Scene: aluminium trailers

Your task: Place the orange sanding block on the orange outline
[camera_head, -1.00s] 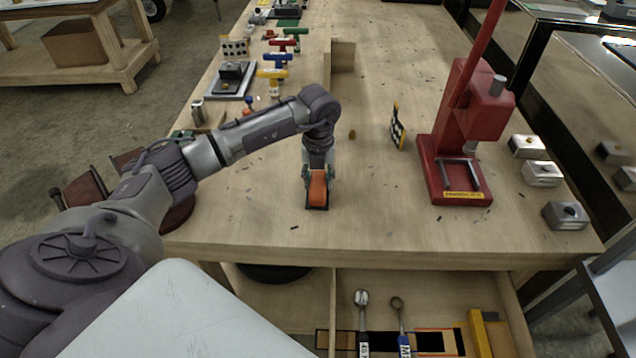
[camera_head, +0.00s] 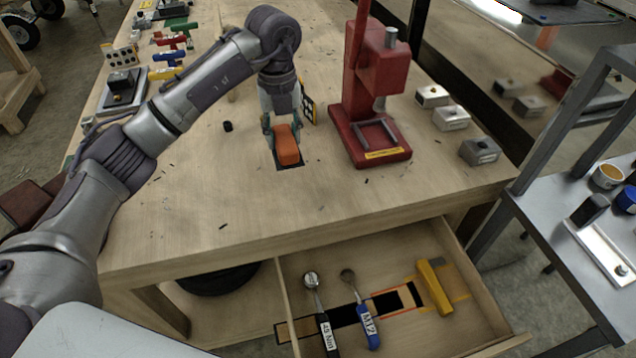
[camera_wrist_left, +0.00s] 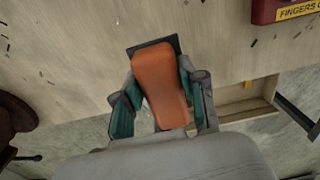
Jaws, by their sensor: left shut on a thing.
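The orange sanding block (camera_head: 287,148) has an orange body and a black underside. My left gripper (camera_head: 282,130) is shut on it over the worktable, left of the red press. Whether the block touches the tabletop is unclear. In the left wrist view the block (camera_wrist_left: 160,82) sits between the two teal-padded fingers (camera_wrist_left: 155,108), its black face showing at the far end. The orange outline (camera_head: 397,301) lies on the floor of the open drawer, to the right of two wrenches, below and to the right of my left gripper. My right gripper is out of view.
The open drawer (camera_head: 470,318) also holds two wrenches (camera_head: 318,305) and a yellow tool (camera_head: 435,287). The red press (camera_head: 372,95) and several metal blocks (camera_head: 450,117) stand on the table (camera_head: 210,215). A metal cart (camera_head: 560,215) is at right.

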